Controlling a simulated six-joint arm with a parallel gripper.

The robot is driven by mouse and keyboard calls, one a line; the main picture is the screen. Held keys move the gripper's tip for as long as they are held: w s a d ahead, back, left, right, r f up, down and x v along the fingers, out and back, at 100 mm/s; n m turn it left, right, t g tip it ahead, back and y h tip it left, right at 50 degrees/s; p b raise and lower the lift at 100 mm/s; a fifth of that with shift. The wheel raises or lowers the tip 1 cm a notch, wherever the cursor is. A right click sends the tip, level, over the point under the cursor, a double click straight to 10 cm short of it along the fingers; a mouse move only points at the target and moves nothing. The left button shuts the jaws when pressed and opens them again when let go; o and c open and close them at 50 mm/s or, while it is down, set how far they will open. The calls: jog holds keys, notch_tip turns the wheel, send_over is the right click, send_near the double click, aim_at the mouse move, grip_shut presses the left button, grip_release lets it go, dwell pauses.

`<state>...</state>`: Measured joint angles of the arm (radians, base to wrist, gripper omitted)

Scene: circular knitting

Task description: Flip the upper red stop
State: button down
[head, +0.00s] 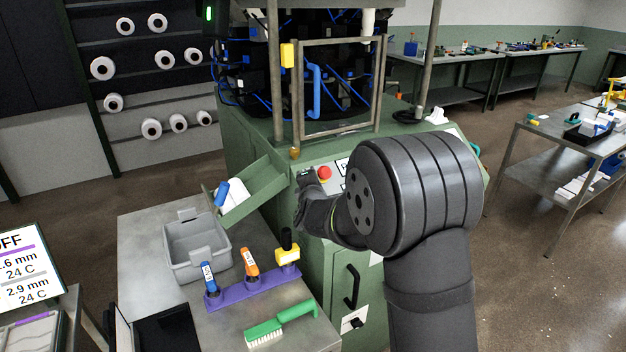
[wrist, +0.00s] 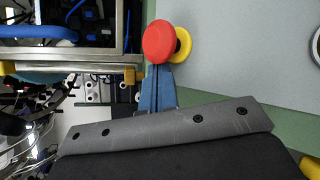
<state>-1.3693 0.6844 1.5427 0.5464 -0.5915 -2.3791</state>
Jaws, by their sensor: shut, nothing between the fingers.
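A red stop (head: 324,172) shows on the light panel on the front of the green machine in the head view, just right of my gripper (head: 304,177). In the wrist view, the round red stop head (wrist: 159,41) stands out from its yellow collar (wrist: 185,44). My gripper's blue-grey fingers (wrist: 157,72) are together and empty, with their tips right by the red head's lower edge in that picture. I cannot tell whether they touch it. My arm hides the lower part of the panel, so only one red stop shows.
A metal-framed window guard (head: 337,88) stands above the panel. A green tray (head: 249,192) juts out to the left. A steel table holds a grey bin (head: 197,252), a purple rack (head: 250,290) of tools and a green brush (head: 280,325).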

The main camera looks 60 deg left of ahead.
jog(key=shift+w+d+r, duration=0.3)
jog(key=shift+d+r, duration=0.45)
jog(key=shift+r, duration=0.15)
jog(key=shift+w, duration=0.1)
jog(key=shift+r, duration=0.1)
jog(key=shift+d, duration=0.1)
jog(key=f+v, duration=0.1)
jog(key=v, duration=0.9)
jog(key=shift+s+r, duration=0.25)
jog(key=shift+s, duration=0.1)
jog(key=shift+a, duration=0.2)
